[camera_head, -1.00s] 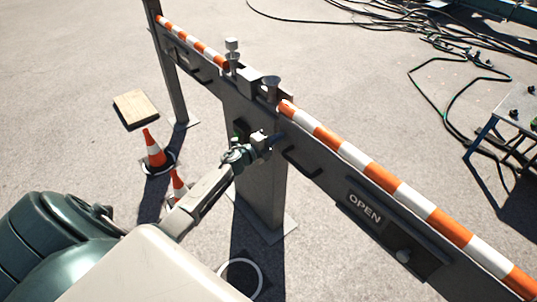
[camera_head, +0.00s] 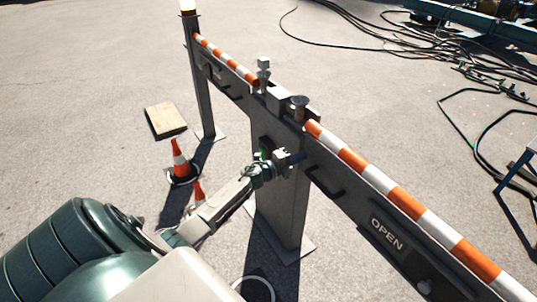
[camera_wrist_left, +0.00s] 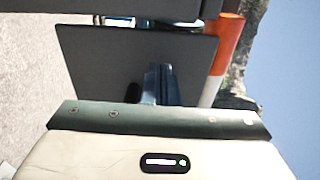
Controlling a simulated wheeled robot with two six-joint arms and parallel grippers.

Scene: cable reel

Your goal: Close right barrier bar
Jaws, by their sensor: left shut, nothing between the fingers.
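The right barrier bar (camera_head: 405,203) has orange and white stripes along its top and an "OPEN" plate (camera_head: 387,234). It runs from the central post (camera_head: 279,205) down to the lower right. A dark handle (camera_head: 324,184) is on its near face, close to the post. My left gripper (camera_head: 300,158) is shut and empty beside the bar's post end, above and left of the handle. Whether it touches the bar I cannot tell. In the left wrist view the shut fingers (camera_wrist_left: 160,84) point at a dark panel (camera_wrist_left: 190,62). My right gripper is not in view.
The left barrier bar (camera_head: 226,62) runs from the central post to a far post (camera_head: 201,90). Cables (camera_head: 390,45) spread over the ground behind the barrier.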

